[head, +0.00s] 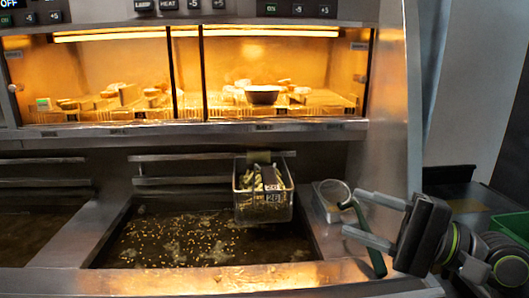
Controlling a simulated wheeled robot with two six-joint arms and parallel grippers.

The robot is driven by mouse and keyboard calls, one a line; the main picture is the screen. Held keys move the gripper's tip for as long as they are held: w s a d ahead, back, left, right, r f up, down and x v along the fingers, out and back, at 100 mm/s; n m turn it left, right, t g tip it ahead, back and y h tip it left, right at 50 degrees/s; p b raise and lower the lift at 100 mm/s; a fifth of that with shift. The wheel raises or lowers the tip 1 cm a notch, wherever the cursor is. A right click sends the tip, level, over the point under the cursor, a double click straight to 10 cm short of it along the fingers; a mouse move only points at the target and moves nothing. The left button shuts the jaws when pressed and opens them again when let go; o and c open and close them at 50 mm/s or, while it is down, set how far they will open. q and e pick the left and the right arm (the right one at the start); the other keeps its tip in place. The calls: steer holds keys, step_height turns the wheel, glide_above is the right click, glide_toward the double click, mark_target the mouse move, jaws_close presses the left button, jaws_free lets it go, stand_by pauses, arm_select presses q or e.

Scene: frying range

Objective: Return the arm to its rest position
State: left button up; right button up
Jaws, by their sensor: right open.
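My right gripper (353,213) is at the right of the head view, above the right side of the fryer counter. Its two grey fingers point left and stand apart. A green-handled tool (371,247) lies behind or between the fingers, and I cannot tell whether they touch it. My left gripper is not in view. A wire fry basket (242,210) with food in it hangs at the back right of the fryer vat (150,242), left of my right gripper.
A lit warming cabinet (200,128) with food and a dark bowl (262,95) is above the fryer. A small metal container (328,213) stands right of the vat. A green bin (514,226) is at the far right. The vat holds dark oil with floating bits.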

steer(key=d+f+m+t+h, duration=0.1)
steer(key=d+m+t+h, duration=0.55)
steer(key=m, duration=0.85)
steer(key=d+f+m+t+h, duration=0.15)
steer(key=d+m+t, duration=0.25)
steer(key=m+t, duration=0.9)
steer(key=s+d+f+m+g+h, duration=0.1)
steer(key=d+f+m+g+h, duration=0.4)
steer(key=f+m+h, duration=0.5)
steer(key=s+d+f+m+g+h, duration=0.1)
steer(key=d+f+m+g+h, duration=0.4)
steer(key=m, duration=0.9)
steer(key=s+f+m+g, duration=0.4)
steer(key=f, duration=0.4)
steer(key=s+f+m+g, duration=0.3)
steer(key=s+f+m, duration=0.1)
steer(key=f, duration=0.4)
steer(key=s+a+f+m+g+y, duration=0.25)
steer(key=s+f+g, duration=0.2)
steer(key=s, duration=0.25)
steer(key=s+a+f+m+g+y, duration=0.1)
steer(key=s+a+f+m+g, duration=0.2)
steer(key=s+f, duration=0.3)
step_height(320, 180, down, 24)
steer(key=s+d, duration=0.1)
steer(key=s+a+f+g, duration=0.1)
steer(key=s+f+g, duration=0.1)
steer(key=s+f, duration=1.2)
steer(key=shift+s+f+y, duration=0.3)
steer(key=shift+y, duration=0.05)
